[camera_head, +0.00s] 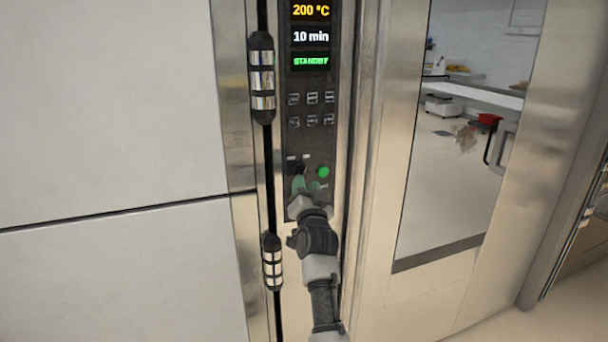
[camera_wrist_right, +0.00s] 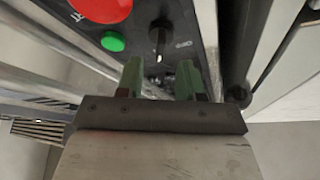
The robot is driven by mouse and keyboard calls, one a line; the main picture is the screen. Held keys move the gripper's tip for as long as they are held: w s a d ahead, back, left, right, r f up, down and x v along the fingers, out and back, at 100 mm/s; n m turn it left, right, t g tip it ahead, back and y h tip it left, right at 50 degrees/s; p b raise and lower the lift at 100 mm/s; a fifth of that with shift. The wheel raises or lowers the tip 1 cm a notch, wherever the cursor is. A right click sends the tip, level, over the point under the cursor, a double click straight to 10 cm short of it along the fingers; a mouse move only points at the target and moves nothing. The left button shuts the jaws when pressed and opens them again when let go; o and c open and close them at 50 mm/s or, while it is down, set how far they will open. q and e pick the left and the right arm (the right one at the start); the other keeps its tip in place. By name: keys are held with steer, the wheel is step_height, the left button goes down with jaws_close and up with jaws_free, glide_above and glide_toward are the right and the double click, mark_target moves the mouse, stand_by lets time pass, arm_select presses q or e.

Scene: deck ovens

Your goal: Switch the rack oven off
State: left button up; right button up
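The rack oven's dark control panel (camera_head: 310,140) stands upright in the head view. Its displays (camera_head: 310,37) read 200 °C, 10 min and a green STANDBY. A black rotary knob (camera_wrist_right: 160,38) with a pale mark shows in the right wrist view, with a green button (camera_wrist_right: 112,42) and large red button (camera_wrist_right: 100,8) to its left. The green button also shows in the head view (camera_head: 323,172). My right gripper (camera_wrist_right: 160,78) has its green fingers apart and empty, just short of the knob and roughly in line with it. It hides the panel's lower part in the head view.
Several small keys (camera_head: 312,110) sit above the knob. A black rail with shiny hinge-like fittings (camera_head: 262,78) runs left of the panel. The oven door with a tall window (camera_head: 460,150) is at right; pale wall panels (camera_head: 110,100) fill the left.

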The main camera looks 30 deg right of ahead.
steer(key=shift+x, duration=1.95)
jaws_close()
